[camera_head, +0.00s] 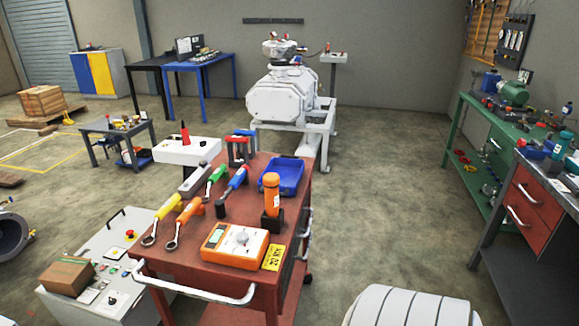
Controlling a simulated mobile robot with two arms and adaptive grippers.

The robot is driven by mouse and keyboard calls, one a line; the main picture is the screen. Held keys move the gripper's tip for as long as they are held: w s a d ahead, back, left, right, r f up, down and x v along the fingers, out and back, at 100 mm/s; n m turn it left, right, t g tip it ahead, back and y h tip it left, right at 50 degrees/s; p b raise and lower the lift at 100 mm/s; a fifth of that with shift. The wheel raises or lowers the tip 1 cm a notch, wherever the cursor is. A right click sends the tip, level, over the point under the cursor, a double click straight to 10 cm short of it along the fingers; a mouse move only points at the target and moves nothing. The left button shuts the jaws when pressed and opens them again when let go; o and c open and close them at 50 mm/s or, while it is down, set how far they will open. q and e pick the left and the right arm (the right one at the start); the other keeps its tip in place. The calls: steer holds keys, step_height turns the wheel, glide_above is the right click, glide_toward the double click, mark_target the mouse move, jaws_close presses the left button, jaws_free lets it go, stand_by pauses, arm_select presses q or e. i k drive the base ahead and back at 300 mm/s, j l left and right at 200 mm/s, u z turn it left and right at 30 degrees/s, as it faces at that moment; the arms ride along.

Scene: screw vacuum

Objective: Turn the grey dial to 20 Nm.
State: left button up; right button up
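The grey dial (242,238) is a small round knob on top of an orange box-shaped device (228,258). The device lies near the front of a red tool cart (190,258). A small dark-framed window shows on the left of its top face. The scale marks and the dial's setting are too small to read. Neither of my grippers is in view, and nothing covers the dial.
Several colour-handled wrenches (188,210) lie left of the device. An orange cylindrical tool (271,195) stands upright behind it, near a blue tray (281,176). A yellow tag (273,257) lies to its right. The cart has a front handle (195,293). Open floor (395,210) lies right of the cart.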

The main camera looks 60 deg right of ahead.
mark_target(242, 237)
steer(key=z, duration=1.45)
